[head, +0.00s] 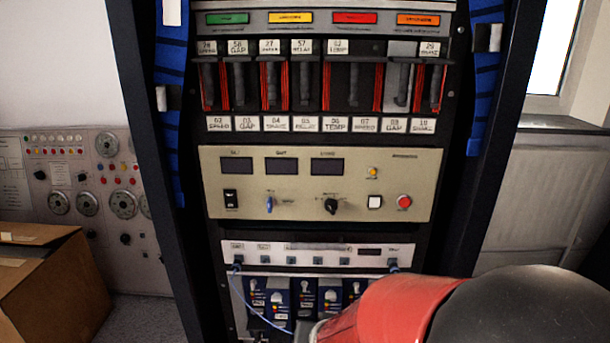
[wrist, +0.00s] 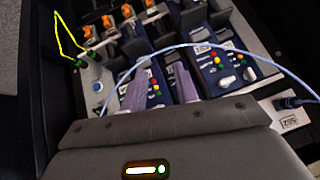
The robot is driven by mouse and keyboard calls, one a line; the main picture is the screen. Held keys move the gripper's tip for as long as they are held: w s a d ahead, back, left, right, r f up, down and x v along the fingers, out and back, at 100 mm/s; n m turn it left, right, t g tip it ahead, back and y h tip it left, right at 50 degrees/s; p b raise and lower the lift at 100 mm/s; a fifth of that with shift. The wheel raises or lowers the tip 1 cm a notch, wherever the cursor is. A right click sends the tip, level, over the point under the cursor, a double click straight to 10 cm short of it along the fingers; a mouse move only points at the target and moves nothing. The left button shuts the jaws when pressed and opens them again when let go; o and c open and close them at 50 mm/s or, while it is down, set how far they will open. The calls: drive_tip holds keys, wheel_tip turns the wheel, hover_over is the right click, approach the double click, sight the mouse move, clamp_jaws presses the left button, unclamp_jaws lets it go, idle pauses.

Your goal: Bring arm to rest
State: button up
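In the head view my red and dark arm fills the lower right, in front of the bottom of an equipment rack (head: 318,232). My gripper is hidden there. In the wrist view my gripper (wrist: 157,88) shows two grey-purple fingers set apart, with nothing visibly held between them. The fingers lie over a row of blue modules (wrist: 212,66) with coloured buttons. A light blue cable (wrist: 238,48) arches across the modules close to the fingers; I cannot tell whether they touch. The same cable (head: 256,313) hangs from the white patch panel (head: 300,252) in the head view.
A beige control panel (head: 225,160) with dials and a red button sits mid-rack, below a row of labelled slots. A yellow cable (wrist: 66,42) and orange connectors show in the wrist view. A cardboard box (head: 60,280) stands at left, before a grey wall console (head: 75,165).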

drive_tip(key=s+d+r+n+g+h, duration=0.1)
drive_tip(key=s+d+r+g, duration=0.1)
drive_tip(key=s+d+r, duration=1)
drive_tip(key=s+r, duration=0.3)
drive_tip(key=s, duration=0.1)
drive_tip(key=shift+s+d+r+n, duration=0.2)
drive_tip(key=shift+s+d+n, duration=0.1)
drive_tip(key=shift+s, duration=0.05)
